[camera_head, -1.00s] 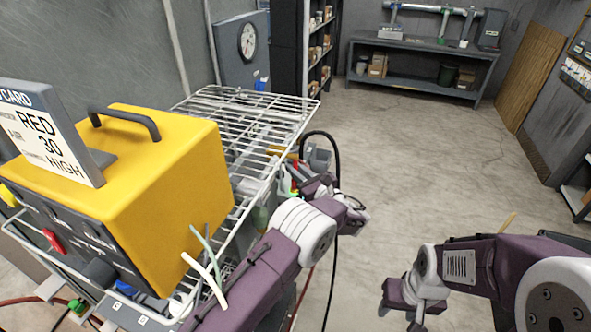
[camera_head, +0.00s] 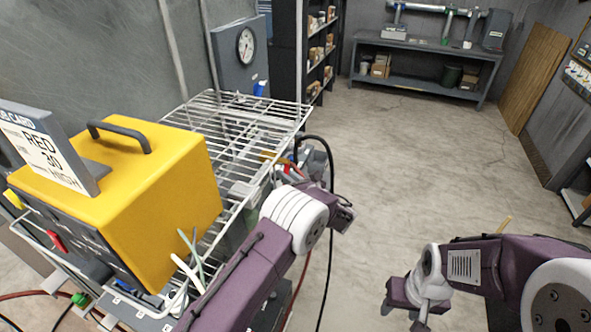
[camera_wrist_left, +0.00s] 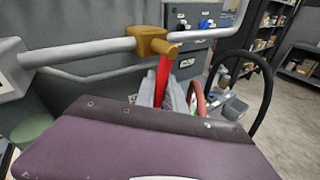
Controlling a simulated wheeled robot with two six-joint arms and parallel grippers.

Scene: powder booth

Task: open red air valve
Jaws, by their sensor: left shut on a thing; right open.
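The red air valve handle (camera_wrist_left: 162,80) hangs down from a brass valve body (camera_wrist_left: 152,41) on a pale pipe (camera_wrist_left: 88,52) in the left wrist view. My left gripper (camera_wrist_left: 174,95) is shut on the red handle; its grey fingers are partly hidden behind the purple gripper housing. In the head view a small bit of red (camera_head: 287,169) shows beside my left wrist, by the rack's right edge; the fingers are mostly hidden there. My right gripper (camera_head: 416,314) is open and empty over the floor at lower right, its tips near the bottom edge.
A yellow box (camera_head: 150,200) with a card sign (camera_head: 45,150) stands on a white wire rack (camera_head: 245,115) at left. A black hose (camera_head: 330,165) loops beside my left wrist. A grey workbench (camera_head: 425,65) stands at the back. The middle floor is clear.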

